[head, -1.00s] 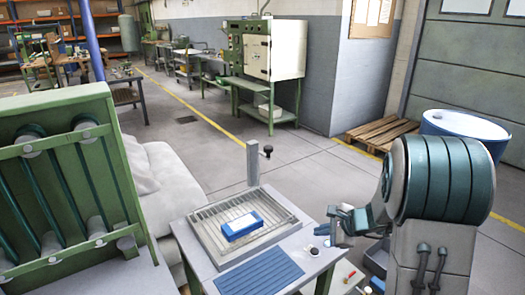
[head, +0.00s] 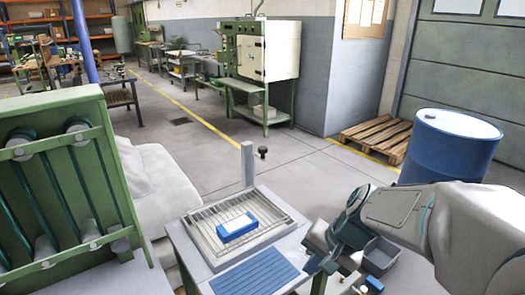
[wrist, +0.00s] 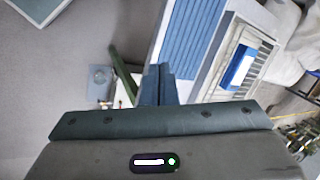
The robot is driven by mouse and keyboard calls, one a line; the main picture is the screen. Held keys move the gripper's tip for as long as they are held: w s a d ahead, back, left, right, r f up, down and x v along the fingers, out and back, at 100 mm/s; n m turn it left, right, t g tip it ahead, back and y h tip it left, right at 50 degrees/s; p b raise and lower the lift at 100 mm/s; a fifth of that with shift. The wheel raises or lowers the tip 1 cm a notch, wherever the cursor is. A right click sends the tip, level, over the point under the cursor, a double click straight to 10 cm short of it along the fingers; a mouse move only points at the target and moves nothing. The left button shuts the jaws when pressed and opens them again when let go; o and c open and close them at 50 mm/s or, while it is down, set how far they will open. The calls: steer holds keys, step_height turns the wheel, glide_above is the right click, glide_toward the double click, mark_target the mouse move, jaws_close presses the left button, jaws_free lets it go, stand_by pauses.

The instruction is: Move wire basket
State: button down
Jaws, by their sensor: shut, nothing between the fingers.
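The wire basket (head: 224,212) looks like a shallow grey tray with thin metal bars, lying flat on a small table. A blue box with a white top (head: 237,228) rests on its bars. It also shows in the wrist view (wrist: 256,72), to the right of the fingers. My gripper (head: 314,264) is at the table's right edge, low and apart from the basket. In the wrist view its two fingers (wrist: 158,86) are together with nothing between them. My wrist partly hides the table's right edge in the head view.
A blue ribbed mat (head: 256,276) lies in front of the basket. A post with a black knob (head: 248,164) stands at the basket's back edge. A green roller machine (head: 65,185) stands left. A grey bin (head: 380,254) and blue barrel (head: 450,146) are right.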

steer(key=s+d+r+n+h, duration=0.1)
steer(key=s+d+n+h, duration=0.3)
steer(key=s, duration=0.4)
steer(key=shift+s+r+n+t, duration=0.3)
steer(key=shift+r+n, duration=0.1)
steer(key=shift+n, duration=0.5)
